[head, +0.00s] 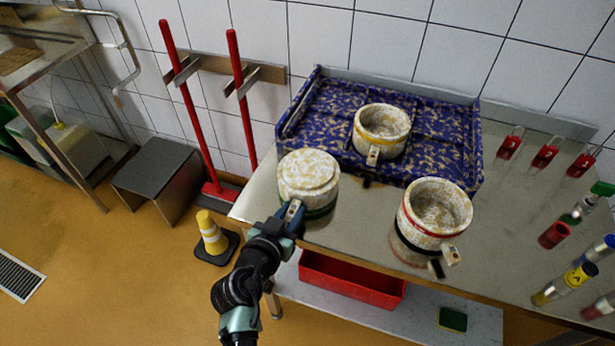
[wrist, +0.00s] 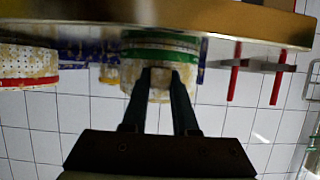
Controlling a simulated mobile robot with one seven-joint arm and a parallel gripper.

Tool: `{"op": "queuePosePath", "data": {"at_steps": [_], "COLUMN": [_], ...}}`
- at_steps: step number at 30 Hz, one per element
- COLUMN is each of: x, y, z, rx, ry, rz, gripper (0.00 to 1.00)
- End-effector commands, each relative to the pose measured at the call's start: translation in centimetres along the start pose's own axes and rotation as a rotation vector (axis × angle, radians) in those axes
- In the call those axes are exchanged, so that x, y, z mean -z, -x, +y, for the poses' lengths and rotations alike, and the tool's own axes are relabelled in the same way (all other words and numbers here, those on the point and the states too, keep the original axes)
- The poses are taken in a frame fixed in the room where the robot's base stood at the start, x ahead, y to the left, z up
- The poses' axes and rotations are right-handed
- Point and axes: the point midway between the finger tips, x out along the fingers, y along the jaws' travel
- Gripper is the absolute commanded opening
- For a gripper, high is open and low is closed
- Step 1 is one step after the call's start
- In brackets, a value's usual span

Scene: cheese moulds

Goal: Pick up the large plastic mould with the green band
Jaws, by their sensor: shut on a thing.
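The mould with the green band (head: 308,172) is a pale, mottled cylinder near the left end of the steel table. It looks upright, with a closed-looking top. Its green band shows low on the side, and it also appears in the wrist view (wrist: 131,55). My gripper (head: 291,213) is at its front side, shut on its small protruding tab. In the wrist view the two dark fingers of my gripper (wrist: 161,75) flank this tab. I cannot tell whether the base touches the table.
A red-banded mould (head: 418,238) stands to the right on the steel table (head: 350,225). A yellow-banded mould (head: 371,143) sits in a blue patterned tray (head: 460,120) behind. Several bottles and red items line the right side. A red bin (head: 350,284) is on the lower shelf.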

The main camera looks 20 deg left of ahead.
Motion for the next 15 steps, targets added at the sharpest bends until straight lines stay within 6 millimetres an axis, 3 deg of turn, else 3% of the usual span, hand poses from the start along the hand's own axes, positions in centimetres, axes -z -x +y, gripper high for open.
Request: {"op": "queuePosePath", "data": {"at_steps": [9, 15], "x": [0.4, 3.4], "y": [0.1, 1.3], "z": [-0.1, -0.1], "rx": [0.001, 0.002], "ry": [-0.001, -0.003], "rz": [0.004, 0.007], "gripper": [0.00, 0.00]}}
